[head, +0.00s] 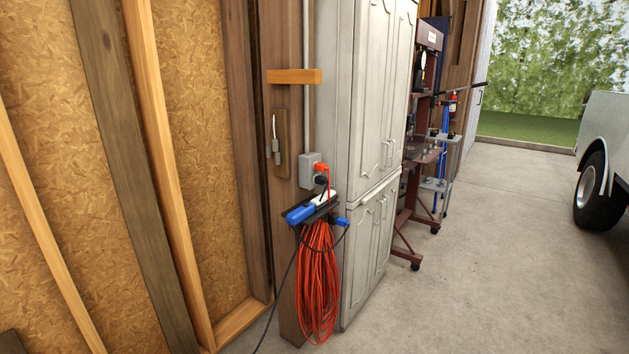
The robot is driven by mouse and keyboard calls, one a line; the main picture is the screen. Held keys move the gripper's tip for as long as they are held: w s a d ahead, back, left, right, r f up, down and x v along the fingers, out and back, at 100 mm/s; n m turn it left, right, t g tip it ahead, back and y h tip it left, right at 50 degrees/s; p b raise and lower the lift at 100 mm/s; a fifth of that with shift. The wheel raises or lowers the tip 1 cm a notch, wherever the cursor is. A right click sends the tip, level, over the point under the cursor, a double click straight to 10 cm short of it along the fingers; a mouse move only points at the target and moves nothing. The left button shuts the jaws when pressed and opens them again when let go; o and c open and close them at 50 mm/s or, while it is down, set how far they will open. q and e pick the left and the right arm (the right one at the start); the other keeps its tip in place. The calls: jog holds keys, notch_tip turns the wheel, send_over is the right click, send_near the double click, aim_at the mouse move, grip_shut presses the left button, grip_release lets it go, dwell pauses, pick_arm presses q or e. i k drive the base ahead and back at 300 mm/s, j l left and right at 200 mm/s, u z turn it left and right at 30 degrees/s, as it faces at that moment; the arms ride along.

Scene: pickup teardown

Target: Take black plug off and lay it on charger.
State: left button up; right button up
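A grey outlet box (311,171) is fixed on the wooden post left of the white cabinet. An orange plug (321,169) sits at its upper right. The black plug (321,181) sits just below the orange plug, at the outlet box. Below it are a white item (323,198) and a blue item (300,214) on a dark holder. I cannot tell for certain which of these is the charger. Neither of my grippers is in view.
A coiled orange cord (317,284) hangs under the holder, and a black cable (278,302) runs to the floor. The white cabinet (363,165) stands close on the right. A red press frame (420,175) and a truck wheel (592,194) are farther off. The concrete floor (490,270) is clear.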

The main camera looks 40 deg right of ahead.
aim_at(321, 180)
jog(key=z, duration=1.5)
